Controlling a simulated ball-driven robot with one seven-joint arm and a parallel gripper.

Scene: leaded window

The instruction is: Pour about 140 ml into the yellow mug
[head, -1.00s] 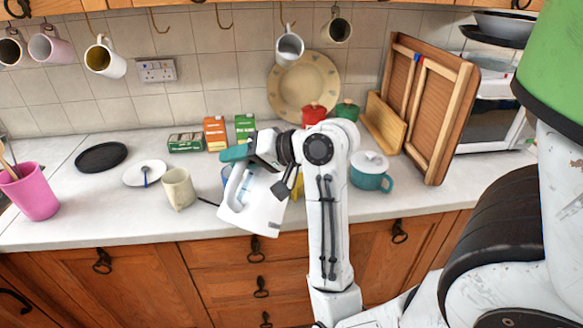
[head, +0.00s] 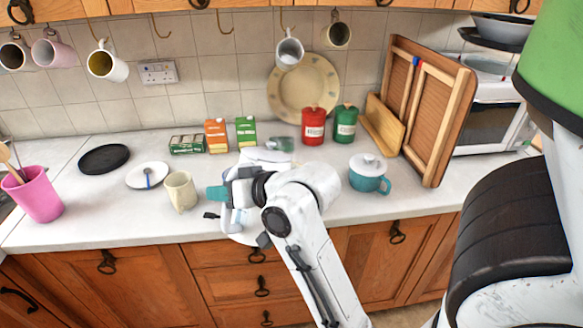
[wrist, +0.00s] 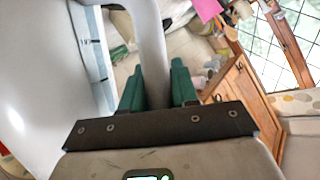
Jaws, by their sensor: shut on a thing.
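My gripper (head: 218,194), with green fingers, is shut on the handle of a white kettle (head: 243,238) near the counter's front edge. In the wrist view the handle passes between the fingers (wrist: 156,88), and the kettle's white body (wrist: 30,95) with a bluish window fills the left. My arm hides much of the kettle in the head view, so its exact tilt and spout are unclear. A cream mug (head: 180,191) stands upright to the left of my gripper.
A white plate (head: 147,176) and pink utensil pot (head: 38,196) are left. Cartons (head: 216,136), a red canister (head: 313,126) and a green canister (head: 345,124) stand at the back. Mugs hang above.

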